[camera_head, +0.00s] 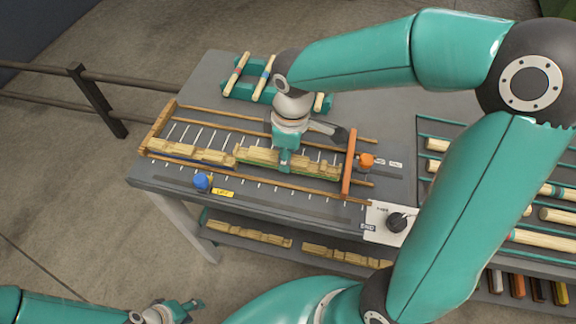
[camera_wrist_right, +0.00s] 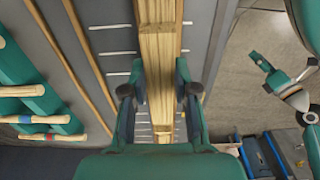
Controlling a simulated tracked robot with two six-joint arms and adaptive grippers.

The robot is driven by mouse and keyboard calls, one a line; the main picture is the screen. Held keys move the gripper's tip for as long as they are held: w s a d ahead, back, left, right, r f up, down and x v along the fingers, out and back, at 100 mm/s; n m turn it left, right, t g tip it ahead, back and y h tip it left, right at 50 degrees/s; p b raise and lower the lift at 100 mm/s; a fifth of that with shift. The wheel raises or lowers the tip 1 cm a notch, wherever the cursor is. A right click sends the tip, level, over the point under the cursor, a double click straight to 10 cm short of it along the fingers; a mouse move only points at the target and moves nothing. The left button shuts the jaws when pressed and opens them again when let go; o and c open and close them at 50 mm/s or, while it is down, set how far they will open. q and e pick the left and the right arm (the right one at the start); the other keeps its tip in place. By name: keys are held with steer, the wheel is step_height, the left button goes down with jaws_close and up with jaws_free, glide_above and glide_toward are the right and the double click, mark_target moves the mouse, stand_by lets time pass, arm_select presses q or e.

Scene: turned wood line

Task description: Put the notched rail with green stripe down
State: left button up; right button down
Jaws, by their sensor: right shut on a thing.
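The notched rail with green stripe (camera_head: 315,167) is a pale wooden bar with a notched top and a green line low on its side. It lies along the ruled board on the table, in line with another notched rail (camera_head: 185,151) that has a blue stripe. My right gripper (camera_head: 285,164) points down and is shut on the green-striped rail near its middle. In the right wrist view a notched rail (camera_wrist_right: 157,50) runs up between the fingers (camera_wrist_right: 158,100). Whether its underside touches the board is unclear. My left gripper (camera_head: 185,309) is open and empty, low beside the table.
An orange stop bar (camera_head: 348,163) crosses the board just right of the rail. A blue knob (camera_head: 202,181) and a black knob (camera_head: 397,222) sit at the front. Striped dowels lie on a green rack (camera_head: 235,92) behind. More notched rails (camera_head: 345,256) lie on the lower shelf.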

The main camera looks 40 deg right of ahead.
mark_target(287, 177)
steer(key=shift+f, duration=2.35)
steer(key=c, duration=1.3)
jaws_free()
steer(key=shift+f+b, duration=0.15)
steer(key=shift+b, duration=0.2)
steer(key=shift+c, duration=0.2)
steer(key=o, duration=0.5)
steer(key=shift+c, duration=0.2)
steer(key=shift+r, duration=0.4)
steer(key=r, duration=0.3)
steer(key=r+p, duration=0.1)
steer(key=r, duration=0.7)
steer(key=shift+s+d+r, duration=0.2)
steer(key=shift+s+r, duration=0.05)
steer(key=shift+s, duration=0.05)
